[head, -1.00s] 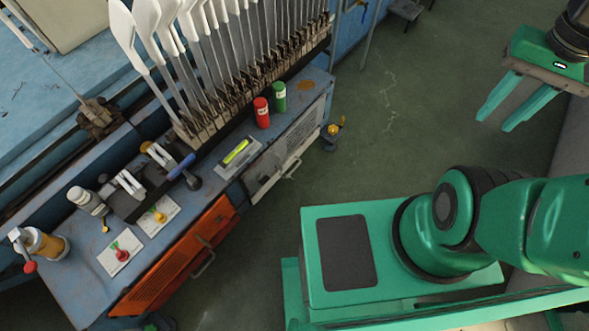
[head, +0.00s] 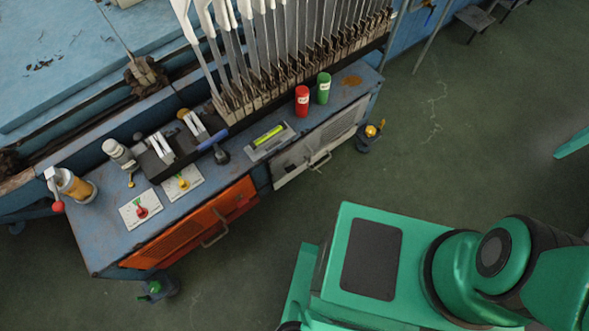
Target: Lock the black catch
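I cannot make out for certain which part is the black catch. A black knob-like part (head: 221,154) stands on the blue bench top beside a blue handle (head: 213,139); whether it is a catch is unclear. The lower bench casters carry coloured parts: a yellow one (head: 371,130) at the right and a green one (head: 154,287) at the front left. Only a green fingertip of my gripper (head: 573,144) shows at the right edge, far from the bench. The rest of the gripper is out of the picture.
The blue bench (head: 98,240) has an orange door (head: 185,235) and a grey door (head: 300,160). Green floor (head: 430,140) between bench and gripper is clear.

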